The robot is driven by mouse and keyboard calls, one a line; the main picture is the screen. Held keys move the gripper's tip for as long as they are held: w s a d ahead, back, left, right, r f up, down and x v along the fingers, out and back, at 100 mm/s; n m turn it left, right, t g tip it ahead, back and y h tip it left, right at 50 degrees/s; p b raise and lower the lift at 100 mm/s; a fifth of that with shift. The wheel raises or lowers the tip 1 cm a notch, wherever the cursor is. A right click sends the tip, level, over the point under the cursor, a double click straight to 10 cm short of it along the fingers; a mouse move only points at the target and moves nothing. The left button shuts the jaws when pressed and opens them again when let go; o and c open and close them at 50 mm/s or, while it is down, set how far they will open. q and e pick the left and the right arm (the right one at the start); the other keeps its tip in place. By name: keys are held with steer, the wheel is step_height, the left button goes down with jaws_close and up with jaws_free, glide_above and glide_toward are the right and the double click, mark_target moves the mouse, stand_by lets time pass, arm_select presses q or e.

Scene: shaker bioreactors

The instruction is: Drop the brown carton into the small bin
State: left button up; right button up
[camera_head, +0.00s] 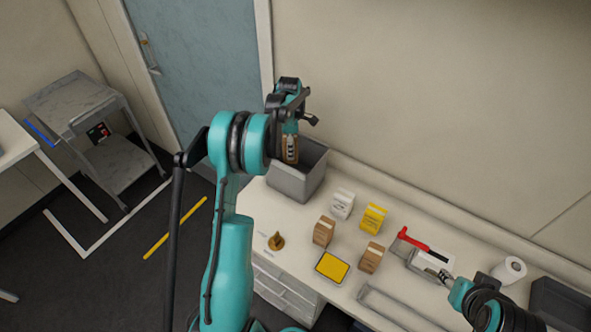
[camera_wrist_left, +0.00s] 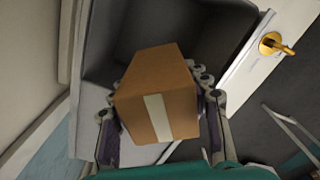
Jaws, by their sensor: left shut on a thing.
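My left gripper (camera_head: 290,142) is shut on a brown carton (camera_head: 291,155) with a pale tape strip. In the left wrist view the carton (camera_wrist_left: 158,78) sits between the two fingers, tilted. It is held over the grey bin (camera_head: 296,183), which stands on the counter's far left end. In the left wrist view the bin's dark inside (camera_wrist_left: 118,30) shows behind the carton. My right gripper (camera_head: 446,280) is at the lower right, near a white device; its fingers are too small and covered to read.
Two other brown cartons (camera_head: 323,231) (camera_head: 371,257), a white carton (camera_head: 342,204) and a yellow carton (camera_head: 374,218) stand right of the bin. A yellow-topped tray (camera_head: 332,267), a brass object (camera_head: 276,241), a red-handled tool (camera_head: 414,240) and a paper roll (camera_head: 509,270) are also on the counter.

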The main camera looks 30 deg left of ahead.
arm_select(q)
steer(key=o, duration=1.3)
steer(key=shift+o, duration=0.2)
steer(key=shift+r, duration=0.1)
step_height(320, 180, up, 12)
steer(key=shift+f, duration=0.1)
steer(key=shift+d, duration=0.1)
